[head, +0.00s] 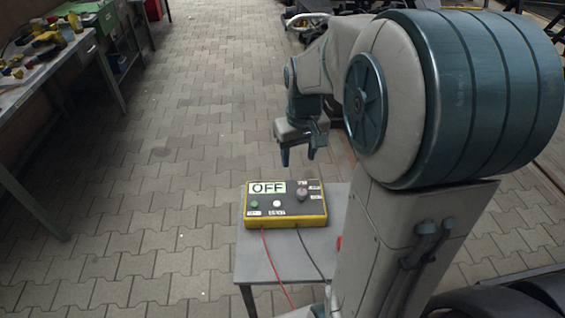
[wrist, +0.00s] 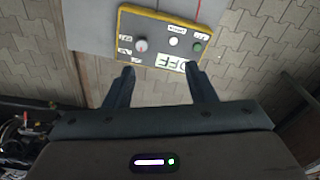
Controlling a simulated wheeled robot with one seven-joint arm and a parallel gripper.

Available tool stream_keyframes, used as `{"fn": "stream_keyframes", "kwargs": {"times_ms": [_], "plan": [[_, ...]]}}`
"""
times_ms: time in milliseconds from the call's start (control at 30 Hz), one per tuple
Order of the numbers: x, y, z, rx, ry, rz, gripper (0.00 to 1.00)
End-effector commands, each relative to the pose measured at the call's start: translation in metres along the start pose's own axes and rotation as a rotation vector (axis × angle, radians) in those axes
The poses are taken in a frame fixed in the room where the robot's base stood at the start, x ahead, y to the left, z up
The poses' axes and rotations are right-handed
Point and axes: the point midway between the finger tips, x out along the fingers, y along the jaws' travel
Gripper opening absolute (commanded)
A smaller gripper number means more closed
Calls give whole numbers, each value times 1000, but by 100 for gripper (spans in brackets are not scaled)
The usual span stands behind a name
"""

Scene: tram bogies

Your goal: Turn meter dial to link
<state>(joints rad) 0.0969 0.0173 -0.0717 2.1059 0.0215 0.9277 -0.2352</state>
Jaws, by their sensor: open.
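The meter (head: 285,206) is a dark box with a yellow edge on a small grey table (head: 262,264). Its display reads OFF. The dial (head: 302,193) is a round grey knob at the meter's right, with small white labels around it that are too small to read. A green button and a white button sit at its left and middle. In the wrist view the meter (wrist: 159,50) appears upside down, with the dial (wrist: 141,45) at left. My gripper (head: 298,160) is open and empty, above the meter and apart from it. Its two fingers (wrist: 158,82) point toward the meter.
A red and a black lead (head: 308,252) run from the meter's front edge over the table. A workbench (head: 45,75) with tools stands at the left. A red object (head: 340,243) is partly hidden by my arm. The paved floor between is clear.

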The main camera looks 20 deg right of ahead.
Motion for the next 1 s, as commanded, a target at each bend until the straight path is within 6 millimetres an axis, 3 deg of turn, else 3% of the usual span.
{"fn": "stream_keyframes", "kwargs": {"times_ms": [33,100,233,367,633,1000], "plan": [[26,10,-13,-4,-21,-1,50],[46,22,-28,-17,-42,-2,50],[76,38,-48,-36,-71,-5,50],[92,47,-58,-49,-87,-7,50],[119,51,-60,-55,-95,-8,50],[196,50,-52,-54,-96,-8,50]]}}
